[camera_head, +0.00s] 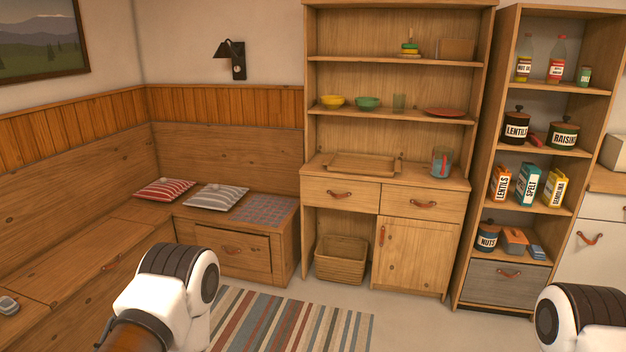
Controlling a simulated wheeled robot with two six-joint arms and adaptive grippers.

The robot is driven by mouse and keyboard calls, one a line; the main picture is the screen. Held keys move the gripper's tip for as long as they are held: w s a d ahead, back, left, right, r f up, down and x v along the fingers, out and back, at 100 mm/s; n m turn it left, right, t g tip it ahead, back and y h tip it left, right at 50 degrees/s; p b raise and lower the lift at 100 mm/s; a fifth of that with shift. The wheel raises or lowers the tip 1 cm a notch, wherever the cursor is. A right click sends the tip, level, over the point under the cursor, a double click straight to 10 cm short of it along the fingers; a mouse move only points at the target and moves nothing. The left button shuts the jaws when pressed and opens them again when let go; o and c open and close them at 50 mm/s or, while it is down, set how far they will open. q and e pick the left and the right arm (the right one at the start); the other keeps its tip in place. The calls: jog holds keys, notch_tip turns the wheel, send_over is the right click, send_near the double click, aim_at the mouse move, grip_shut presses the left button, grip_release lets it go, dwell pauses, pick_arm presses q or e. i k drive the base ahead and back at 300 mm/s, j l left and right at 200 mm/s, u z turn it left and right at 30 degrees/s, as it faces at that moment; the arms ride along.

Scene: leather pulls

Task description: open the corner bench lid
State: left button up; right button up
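The wooden corner bench (75,258) runs along the left wall and turns along the back wall. Its left seat has seams that mark a lid panel (88,250), which lies flat and closed. My left and right arm links show at the bottom, the left one covering part of the bench front. Neither gripper is in view.
A red striped cushion (165,189), a grey striped cushion (216,197) and a checked cloth (265,210) lie on the back seat. A small grey object (8,305) rests on the left seat. A striped rug (290,322) covers the floor. A dresser (390,190) and shelf stand right.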

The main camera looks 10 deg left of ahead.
aim_at(53, 280)
jog(key=i+u, duration=0.2)
jog(key=i, duration=0.4)
jog(key=i+l+u, duration=0.2)
jog(key=i, duration=0.35)
jog(key=i+l+u, duration=0.2)
jog(key=i, duration=0.4)
jog(key=i+j+u, duration=0.2)
jog(key=i+u, duration=0.2)
jog(key=i+j+u, duration=0.1)
jog(key=i+u, duration=0.7)
jog(key=i+j+z, duration=0.3)
jog(key=i, duration=0.25)
jog(key=i+j+z, duration=0.3)
jog(key=i+j, duration=0.15)
jog(key=i, duration=0.05)
